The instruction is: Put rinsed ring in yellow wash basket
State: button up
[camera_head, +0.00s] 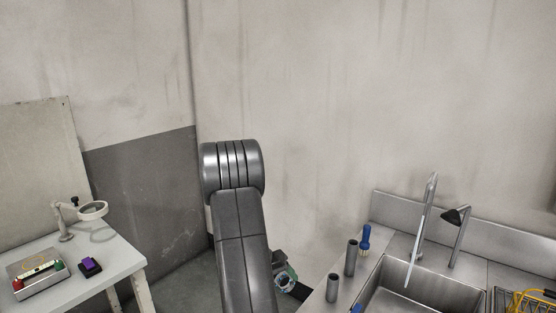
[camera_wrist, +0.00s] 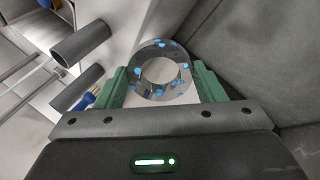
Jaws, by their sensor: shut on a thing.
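The metal ring (camera_wrist: 139,85) is shiny and dotted with blue spots. It sits between the green fingers of my gripper (camera_wrist: 160,82) in the wrist view, and the gripper is shut on it. In the head view my gripper (camera_head: 285,277) is low, left of the sink counter and partly hidden behind my arm, with little of the ring visible. The yellow wash basket (camera_head: 527,301) shows only in part at the lower right edge of the head view, on the right side of the sink unit.
The steel sink (camera_head: 408,275) has a tall tap (camera_head: 425,215) and a dark-headed lamp or spout (camera_head: 457,228). Two grey upright tubes (camera_head: 351,257) and a blue brush (camera_head: 366,238) stand on its left ledge. A white table (camera_head: 108,259) with a magnifier (camera_head: 92,210) stands left.

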jog(key=f+b, duration=0.3)
jog(key=a+f+b, duration=0.1)
jog(key=f+b, duration=0.1)
jog(key=shift+s+f, duration=0.1)
jog(key=shift+f, duration=0.15)
jog(key=shift+r, duration=0.15)
